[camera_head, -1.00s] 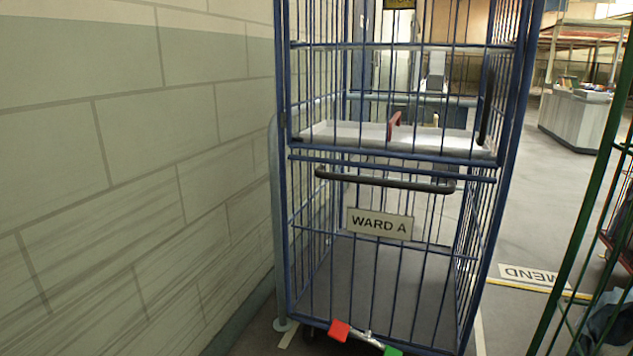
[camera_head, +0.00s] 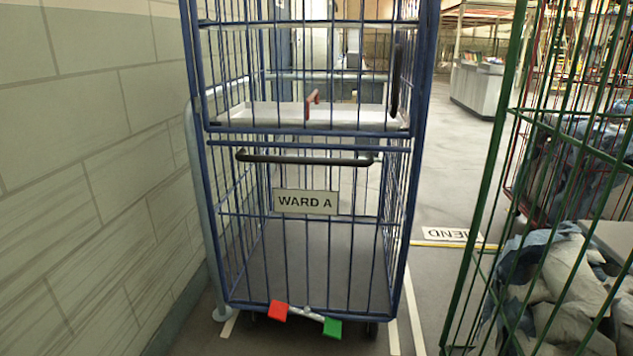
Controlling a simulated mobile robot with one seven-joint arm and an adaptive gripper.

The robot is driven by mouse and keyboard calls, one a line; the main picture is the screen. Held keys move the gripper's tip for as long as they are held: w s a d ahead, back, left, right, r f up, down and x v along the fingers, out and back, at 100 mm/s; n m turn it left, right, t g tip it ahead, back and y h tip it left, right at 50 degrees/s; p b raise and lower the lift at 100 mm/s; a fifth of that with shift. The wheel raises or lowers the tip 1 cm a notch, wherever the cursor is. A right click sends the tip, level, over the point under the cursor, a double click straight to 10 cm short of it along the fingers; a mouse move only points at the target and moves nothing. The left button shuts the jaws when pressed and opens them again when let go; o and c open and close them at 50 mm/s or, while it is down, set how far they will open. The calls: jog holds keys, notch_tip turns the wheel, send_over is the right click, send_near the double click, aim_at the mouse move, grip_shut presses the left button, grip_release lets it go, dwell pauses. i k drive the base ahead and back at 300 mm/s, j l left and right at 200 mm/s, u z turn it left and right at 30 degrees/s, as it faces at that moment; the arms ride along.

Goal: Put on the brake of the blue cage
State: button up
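The green pedal sits a little lower in the picture than the red one. A red latch-like piece (camera_head: 311,102) shows at shelf height. The cage's lower space looks empty. My gripper is not in view.
A block wall (camera_head: 80,180) runs close along the left, with a grey rail (camera_head: 199,220) between it and the cage. A green cage (camera_head: 490,190) holding pale and blue cloth (camera_head: 560,290) stands close on the right.

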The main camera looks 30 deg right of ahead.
aim_at(278, 311)
jog(key=i+l, duration=0.1)
jog(key=i, duration=0.65)
jog(key=i+l, duration=0.45)
jog(key=l+z, duration=0.05)
